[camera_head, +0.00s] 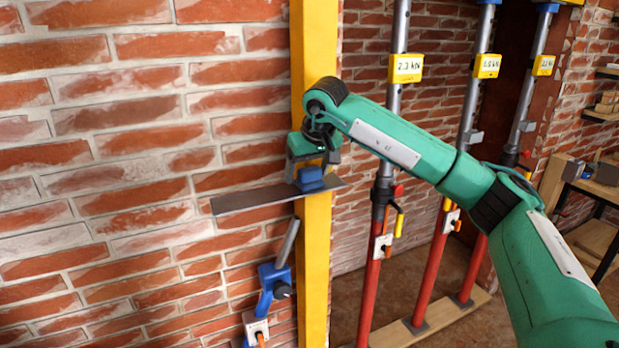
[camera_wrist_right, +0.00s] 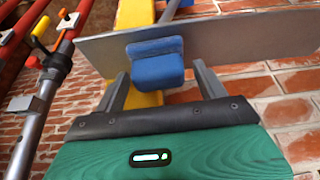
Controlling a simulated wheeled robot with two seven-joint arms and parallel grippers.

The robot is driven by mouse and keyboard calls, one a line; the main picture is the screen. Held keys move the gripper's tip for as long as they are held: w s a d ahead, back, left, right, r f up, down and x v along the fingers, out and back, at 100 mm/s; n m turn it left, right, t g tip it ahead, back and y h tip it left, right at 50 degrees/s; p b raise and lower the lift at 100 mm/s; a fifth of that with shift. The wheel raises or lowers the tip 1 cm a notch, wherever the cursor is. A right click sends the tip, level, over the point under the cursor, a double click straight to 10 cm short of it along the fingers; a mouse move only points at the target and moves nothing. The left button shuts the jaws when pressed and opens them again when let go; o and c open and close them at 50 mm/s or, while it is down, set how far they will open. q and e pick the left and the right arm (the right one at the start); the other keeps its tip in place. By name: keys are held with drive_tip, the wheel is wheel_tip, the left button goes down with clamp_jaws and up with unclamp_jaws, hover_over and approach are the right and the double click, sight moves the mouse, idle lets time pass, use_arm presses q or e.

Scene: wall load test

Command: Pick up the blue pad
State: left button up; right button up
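The blue pad (camera_head: 311,180) sits against a flat grey metal plate (camera_head: 250,198) in front of the yellow post. In the right wrist view the blue pad (camera_wrist_right: 158,70) sticks out from the plate (camera_wrist_right: 235,42) toward my gripper. My right gripper (camera_head: 310,165) is just above the pad in the head view. In the right wrist view my right gripper (camera_wrist_right: 160,74) is open, with one finger on each side of the pad. Small gaps show between the fingers and the pad. My left gripper is not in view.
The yellow post (camera_head: 315,260) stands before a brick wall (camera_head: 120,150). A blue clamp on a grey tube (camera_head: 273,285) is below the plate. Several red and grey props with yellow displays (camera_head: 408,67) stand to the right. A workbench (camera_head: 595,190) is at the far right.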

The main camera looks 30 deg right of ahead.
sight(308, 168)
drive_tip(key=c, duration=0.8)
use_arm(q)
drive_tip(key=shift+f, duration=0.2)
